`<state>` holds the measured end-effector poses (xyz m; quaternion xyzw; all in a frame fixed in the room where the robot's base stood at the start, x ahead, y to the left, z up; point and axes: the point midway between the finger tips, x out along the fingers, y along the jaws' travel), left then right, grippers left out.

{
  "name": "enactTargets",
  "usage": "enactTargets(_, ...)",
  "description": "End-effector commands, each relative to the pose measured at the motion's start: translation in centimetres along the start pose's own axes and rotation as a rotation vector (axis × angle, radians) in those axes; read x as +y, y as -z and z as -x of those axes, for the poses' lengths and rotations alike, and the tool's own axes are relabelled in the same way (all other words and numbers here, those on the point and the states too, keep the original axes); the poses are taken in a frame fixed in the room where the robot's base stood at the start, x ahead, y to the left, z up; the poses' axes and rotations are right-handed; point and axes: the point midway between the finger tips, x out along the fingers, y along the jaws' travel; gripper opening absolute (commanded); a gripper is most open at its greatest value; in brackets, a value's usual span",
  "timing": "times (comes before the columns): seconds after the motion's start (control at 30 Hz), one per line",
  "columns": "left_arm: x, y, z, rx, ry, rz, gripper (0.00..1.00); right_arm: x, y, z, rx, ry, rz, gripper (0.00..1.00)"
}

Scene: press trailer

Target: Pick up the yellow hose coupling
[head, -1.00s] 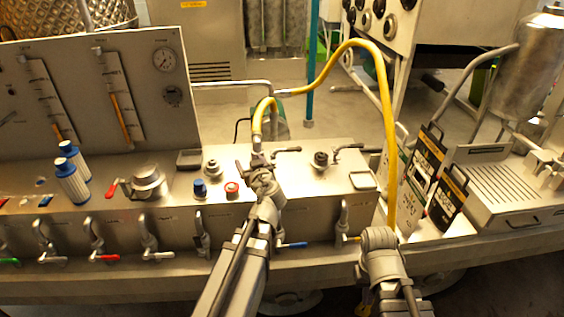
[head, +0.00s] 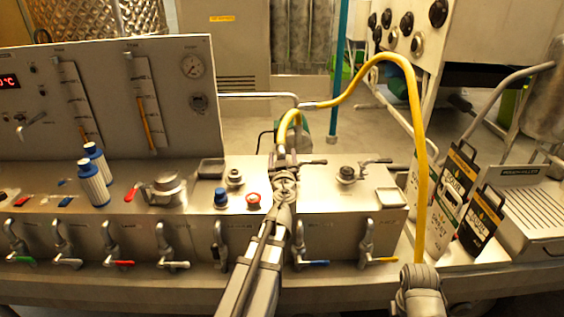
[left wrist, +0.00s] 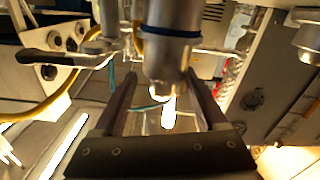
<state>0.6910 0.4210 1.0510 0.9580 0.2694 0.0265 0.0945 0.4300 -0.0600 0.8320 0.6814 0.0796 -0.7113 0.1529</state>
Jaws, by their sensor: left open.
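The yellow hose (head: 418,130) rises at the right and arcs over to a thin metal pipe behind the bench. A short yellow curve (head: 288,121) comes down to a metal end (head: 281,150), which looks like the coupling. My left gripper (head: 283,165) is open right at this end; the jaws partly hide it. In the left wrist view, a metal cylinder with a blue ring (left wrist: 168,55) reaches between the open fingers of my left gripper (left wrist: 162,88); I cannot tell whether they touch it. Yellow hose (left wrist: 50,105) curves at left there. No right gripper jaws show.
Near my left gripper on the metal bench (head: 320,200) are a red button (head: 253,201), a blue knob (head: 221,198) and a round fitting (head: 347,174). Valve handles line the front edge. Black-and-white cartons (head: 481,222) stand at right.

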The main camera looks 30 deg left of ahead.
Motion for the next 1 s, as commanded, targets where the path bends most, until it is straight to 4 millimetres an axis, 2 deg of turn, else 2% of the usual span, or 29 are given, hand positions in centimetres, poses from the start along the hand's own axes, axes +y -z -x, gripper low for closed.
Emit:
enactTargets(0.17,0.0,0.2,-0.5,0.000,0.000,0.000,0.74,0.0,0.0,0.2,0.000,0.000,0.000,0.00)
enactTargets(0.37,0.0,1.0,-3.1,0.000,0.000,0.000,0.74,0.1,-0.1,1.0,0.000,0.000,0.000,0.00)
enactTargets(0.5,-0.1,0.8,-5.0,0.000,0.000,0.000,0.74,0.1,-0.1,0.8,0.000,0.000,0.000,0.00)
enactTargets(0.77,-0.1,0.8,-5.1,0.000,0.000,0.000,0.74,0.1,-0.1,0.8,0.000,0.000,0.000,0.00)
enactTargets(1.0,-0.1,0.8,-5.1,0.000,-0.001,0.000,0.47,0.1,-0.1,0.8,0.000,0.000,0.000,0.00)
